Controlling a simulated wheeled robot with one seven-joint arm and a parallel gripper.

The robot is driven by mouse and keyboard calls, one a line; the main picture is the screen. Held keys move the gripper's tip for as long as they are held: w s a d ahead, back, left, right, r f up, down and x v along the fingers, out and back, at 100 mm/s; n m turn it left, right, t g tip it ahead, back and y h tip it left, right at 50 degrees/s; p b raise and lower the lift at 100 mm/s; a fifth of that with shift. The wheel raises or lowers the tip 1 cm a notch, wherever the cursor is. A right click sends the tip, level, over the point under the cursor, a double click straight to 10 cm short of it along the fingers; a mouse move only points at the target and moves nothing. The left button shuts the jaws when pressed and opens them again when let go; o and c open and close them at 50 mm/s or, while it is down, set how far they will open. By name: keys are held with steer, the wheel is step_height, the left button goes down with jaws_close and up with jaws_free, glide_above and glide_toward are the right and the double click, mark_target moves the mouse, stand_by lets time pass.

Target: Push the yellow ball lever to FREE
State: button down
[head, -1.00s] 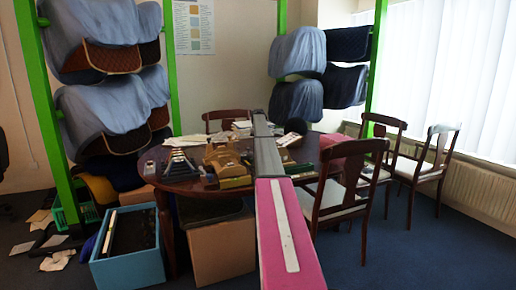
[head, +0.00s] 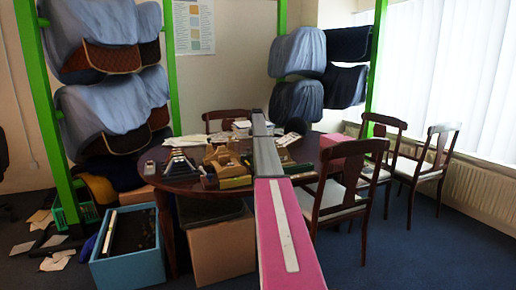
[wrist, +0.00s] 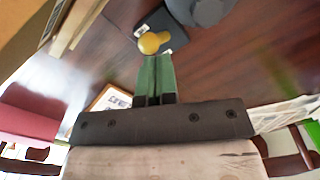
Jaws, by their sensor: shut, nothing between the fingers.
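The yellow ball (wrist: 154,42) of the lever shows in the wrist view, just beyond my fingertips. It stands over a dark plate (wrist: 151,24) with a small pale label. My gripper (wrist: 156,60) is shut, its two green fingers side by side and empty. The fingertips lie right by the near side of the ball; I cannot tell whether they touch it. The lever's stem is hidden under the ball. In the head view the ball cannot be made out and my gripper is not clearly visible.
The round dark table (head: 172,184) carries several wooden fittings and papers. Chairs (head: 345,180) stand at its right; a blue bin (head: 130,265) stands on the floor at front left.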

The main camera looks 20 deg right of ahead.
steer(key=shift+w+d, duration=0.1)
steer(key=shift+w, duration=2)
steer(key=shift+s, duration=0.2)
steer(key=shift+s, duration=0.45)
step_height(320, 180, up, 7)
stand_by(0.8)
